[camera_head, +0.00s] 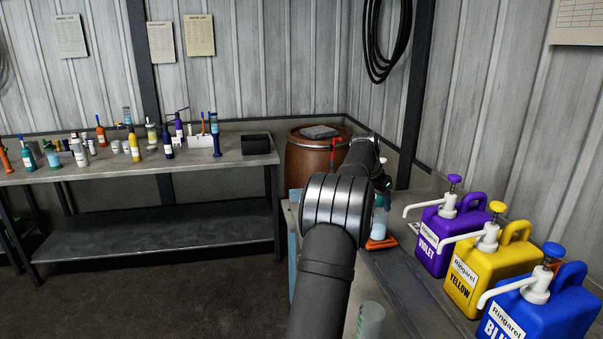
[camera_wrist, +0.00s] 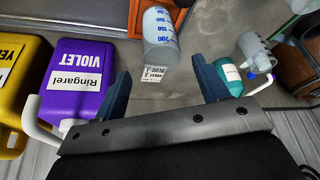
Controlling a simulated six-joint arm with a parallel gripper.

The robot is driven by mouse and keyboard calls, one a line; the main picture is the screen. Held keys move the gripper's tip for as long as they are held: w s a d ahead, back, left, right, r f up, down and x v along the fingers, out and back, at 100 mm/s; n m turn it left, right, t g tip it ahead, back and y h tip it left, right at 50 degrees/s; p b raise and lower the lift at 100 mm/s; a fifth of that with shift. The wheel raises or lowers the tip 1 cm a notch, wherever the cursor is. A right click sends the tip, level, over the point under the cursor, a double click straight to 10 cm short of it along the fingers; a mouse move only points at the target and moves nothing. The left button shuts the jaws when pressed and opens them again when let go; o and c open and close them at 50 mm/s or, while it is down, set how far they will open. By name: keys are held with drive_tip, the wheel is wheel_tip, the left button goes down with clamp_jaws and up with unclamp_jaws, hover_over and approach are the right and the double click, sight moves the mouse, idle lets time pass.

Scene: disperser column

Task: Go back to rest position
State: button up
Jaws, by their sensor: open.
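My gripper shows in the wrist view (camera_wrist: 160,70) with its two blue-grey fingers spread apart and nothing between their tips. In the head view my arm reaches over the right-hand bench and hides most of the gripper. The beaker (camera_head: 379,226) and the orange stand (camera_head: 382,243) show there just right of my arm.
Violet (camera_head: 447,235), yellow (camera_head: 490,270) and blue (camera_head: 540,305) pump jugs line the bench's right side. A clear cylinder (camera_head: 370,320) stands near the front. A teal bottle (camera_wrist: 229,75) is near the right finger. A barrel (camera_head: 308,155) and a left bench (camera_head: 90,172) with several bottles stand behind.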

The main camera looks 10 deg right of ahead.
sight(381, 213)
drive_tip(key=x, duration=1.1)
drive_tip(key=shift+f, duration=0.25)
wheel_tip(381, 213, up, 3)
drive_tip(key=shift+r, duration=0.6)
drive_tip(key=shift+f, duration=0.1)
